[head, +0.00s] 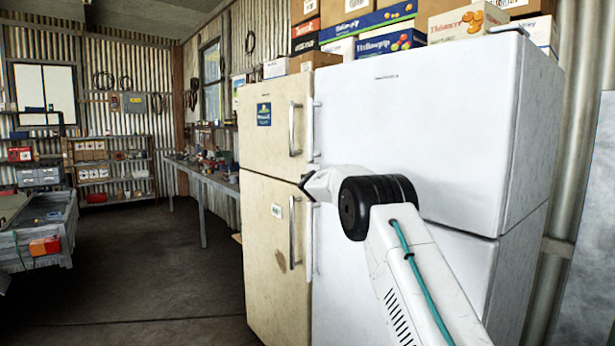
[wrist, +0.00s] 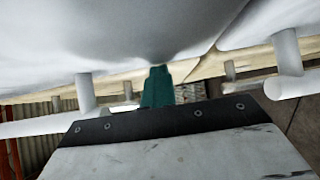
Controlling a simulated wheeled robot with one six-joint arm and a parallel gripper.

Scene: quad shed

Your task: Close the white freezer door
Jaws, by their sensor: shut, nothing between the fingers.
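The white freezer door (head: 420,120) is the upper door of the white fridge, at the right of the head view. It looks nearly flush with the lower door (head: 465,265); I cannot tell whether a small gap is left. Its handle (head: 311,130) is on its left edge. My gripper (head: 304,182) is shut and empty, at the left edge near the seam between the two doors. In the wrist view my gripper (wrist: 158,80) shows teal fingers together under a white surface (wrist: 100,30), very close to it. Contact cannot be told.
A cream fridge (head: 270,220) with its own handles stands directly left of the white one. Boxes (head: 390,40) are stacked on top of both. A workbench (head: 205,185) and shelves (head: 110,170) stand farther back.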

